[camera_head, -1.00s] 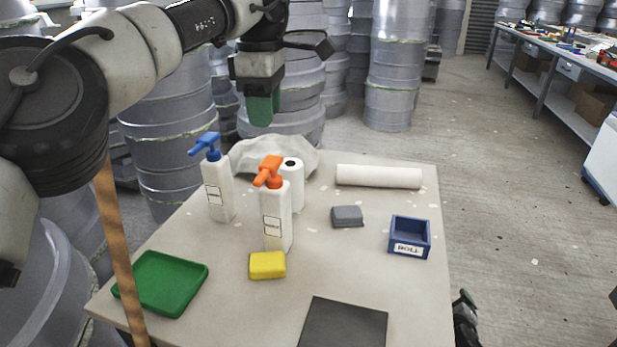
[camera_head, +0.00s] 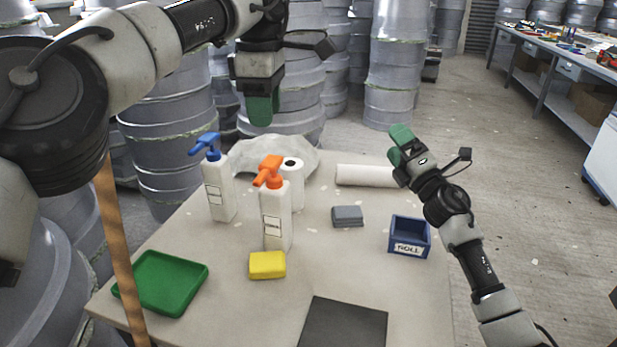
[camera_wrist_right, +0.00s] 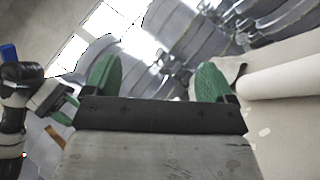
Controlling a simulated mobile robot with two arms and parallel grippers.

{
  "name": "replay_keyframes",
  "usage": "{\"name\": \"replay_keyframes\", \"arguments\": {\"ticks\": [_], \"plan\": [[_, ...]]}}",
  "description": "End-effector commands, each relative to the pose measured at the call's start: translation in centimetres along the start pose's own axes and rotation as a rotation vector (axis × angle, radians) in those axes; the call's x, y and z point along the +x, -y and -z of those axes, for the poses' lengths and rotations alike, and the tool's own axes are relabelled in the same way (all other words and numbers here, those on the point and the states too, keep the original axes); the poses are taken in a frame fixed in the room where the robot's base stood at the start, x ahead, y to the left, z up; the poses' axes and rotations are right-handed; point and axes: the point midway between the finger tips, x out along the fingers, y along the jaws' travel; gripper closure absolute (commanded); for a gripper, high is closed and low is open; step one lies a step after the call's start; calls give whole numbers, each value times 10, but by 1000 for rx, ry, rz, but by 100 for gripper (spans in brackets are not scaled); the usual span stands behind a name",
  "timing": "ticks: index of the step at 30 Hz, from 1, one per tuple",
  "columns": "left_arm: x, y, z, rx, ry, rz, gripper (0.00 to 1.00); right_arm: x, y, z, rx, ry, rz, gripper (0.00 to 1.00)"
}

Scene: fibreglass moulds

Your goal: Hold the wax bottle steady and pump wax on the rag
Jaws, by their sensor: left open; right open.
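Two white pump bottles stand upright on the table, one with a blue pump (camera_head: 218,188) and one with an orange pump (camera_head: 276,215). Their labels are too small to read, so I cannot tell which holds wax. A crumpled pale cloth (camera_head: 250,150) lies behind them, and a folded grey pad (camera_head: 347,216) lies to their right; I cannot tell which is the rag. My left gripper (camera_head: 262,108) hangs empty above the table's back edge, its fingers overlapping in the head view. My right gripper (camera_head: 402,145) is open and empty over the right side; its spread green fingers show in the wrist view (camera_wrist_right: 158,78).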

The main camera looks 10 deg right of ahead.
Motion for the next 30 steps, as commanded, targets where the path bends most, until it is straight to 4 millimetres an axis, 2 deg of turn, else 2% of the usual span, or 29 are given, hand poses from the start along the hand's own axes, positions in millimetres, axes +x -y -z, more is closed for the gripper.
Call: {"name": "replay_keyframes", "arguments": {"ticks": [1,3,6,9,12,15,20,26,30], "plan": [[0,0,0,0,0,0,57,11,-19,22,-97,-87,-40,15],[0,0,0,0,0,0,57,21,-40,55,-244,-212,-99,15],[0,0,0,0,0,0,57,25,-64,105,-455,-389,-194,15],[0,0,0,0,0,0,57,19,-78,148,-644,-545,-291,15],[0,0,0,0,0,0,57,9,-83,178,-782,-659,-371,15],[0,0,0,0,0,0,57,0,-83,195,-865,-729,-423,15],[0,0,0,0,0,0,57,-8,-78,208,-911,-772,-455,15],[0,0,0,0,0,0,57,-19,-55,219,-906,-772,-453,15],[0,0,0,0,0,0,57,-30,-32,230,-905,-770,-451,15]]}}
